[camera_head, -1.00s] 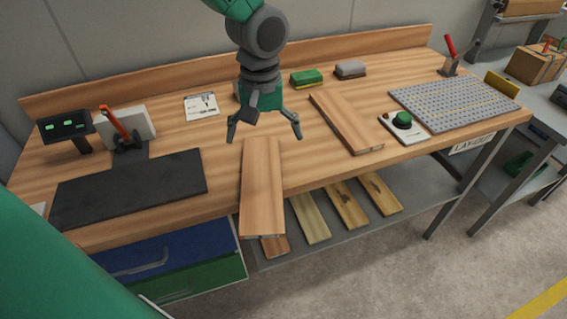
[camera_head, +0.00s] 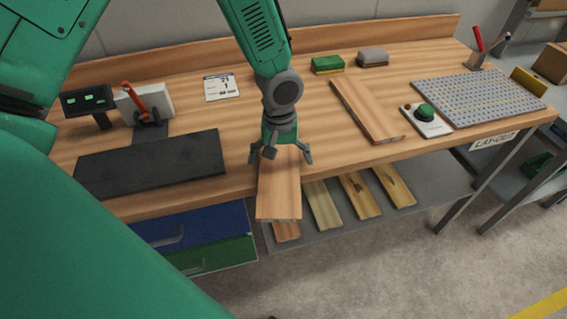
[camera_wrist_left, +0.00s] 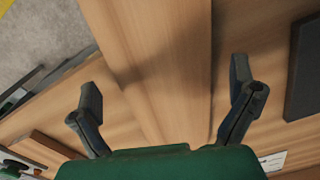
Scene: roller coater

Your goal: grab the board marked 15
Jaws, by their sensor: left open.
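A wooden board (camera_head: 279,190) lies on the workbench with its near end sticking out past the front edge. My left gripper (camera_head: 281,158) is open above this board, its fingers on either side of it. In the left wrist view the board (camera_wrist_left: 165,60) runs between the two open fingers (camera_wrist_left: 168,105), which do not visibly press on it. A second board (camera_head: 366,110) lies on the bench to the right. No number 15 can be read on either board. My right gripper is not in view.
A black mat (camera_head: 150,163) lies left of the board. A green button box (camera_head: 427,118) and a grey perforated plate (camera_head: 478,100) are at the right. Several boards (camera_head: 358,194) lie on the shelf below. Green and grey blocks (camera_head: 327,64) stand at the back.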

